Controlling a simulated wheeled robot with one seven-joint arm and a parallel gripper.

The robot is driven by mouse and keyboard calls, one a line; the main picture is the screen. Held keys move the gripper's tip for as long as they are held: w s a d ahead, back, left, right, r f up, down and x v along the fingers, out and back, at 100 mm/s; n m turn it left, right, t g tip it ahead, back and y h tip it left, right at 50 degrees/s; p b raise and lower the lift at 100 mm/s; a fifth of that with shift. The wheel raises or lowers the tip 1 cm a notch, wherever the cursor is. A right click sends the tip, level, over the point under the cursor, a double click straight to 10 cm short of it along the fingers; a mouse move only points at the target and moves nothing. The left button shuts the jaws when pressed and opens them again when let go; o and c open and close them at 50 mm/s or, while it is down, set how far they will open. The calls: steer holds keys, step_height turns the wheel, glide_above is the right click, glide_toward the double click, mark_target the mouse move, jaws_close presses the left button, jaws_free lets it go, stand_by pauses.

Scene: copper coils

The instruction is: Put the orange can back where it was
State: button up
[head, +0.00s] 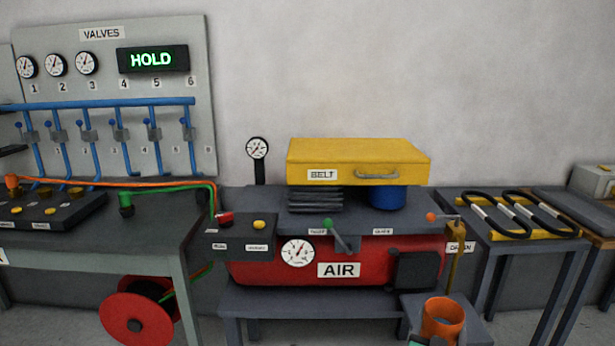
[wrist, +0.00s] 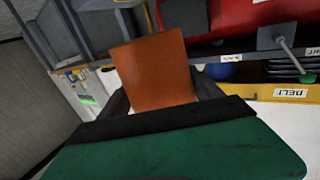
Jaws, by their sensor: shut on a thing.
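The orange can (head: 441,321) is at the bottom of the head view, right of centre, upright with its open top showing. In the wrist view the orange can (wrist: 155,70) fills the space between the dark fingers of my gripper (wrist: 162,98), which is shut on it. In the head view only a small green bit of my gripper (head: 417,342) shows at the bottom edge. The can appears in front of a low grey stand (head: 480,328); I cannot tell whether it touches it.
The red AIR tank (head: 340,258) with a lever (head: 337,238) and gauge stands behind the can. Black belts (head: 515,212) lie on the right table. A brown drain pipe (head: 456,240) hangs close behind the can.

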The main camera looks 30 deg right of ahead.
steer(key=w+a+n+t+y, duration=0.65)
steer(key=w+a, duration=0.75)
steer(key=a, duration=0.4)
steer(key=w+a+r+n+t+y, duration=0.1)
steer(key=w+a+n+y, duration=0.2)
steer(key=a, duration=0.7)
steer(key=w+a+r+n+t+y, duration=0.15)
steer(key=a+y, duration=0.35)
steer(key=a, duration=0.5)
steer(key=s+r+p, duration=0.2)
steer(key=r+p, duration=0.8)
steer(key=r, duration=0.1)
steer(key=s+r+g+p, duration=0.1)
steer(key=r+p, duration=0.9)
steer(key=r, duration=0.1)
steer(key=shift+s+a, duration=0.35)
steer(key=shift+a, duration=0.05)
steer(key=shift+r+y, duration=0.1)
steer(key=shift+y, duration=0.15)
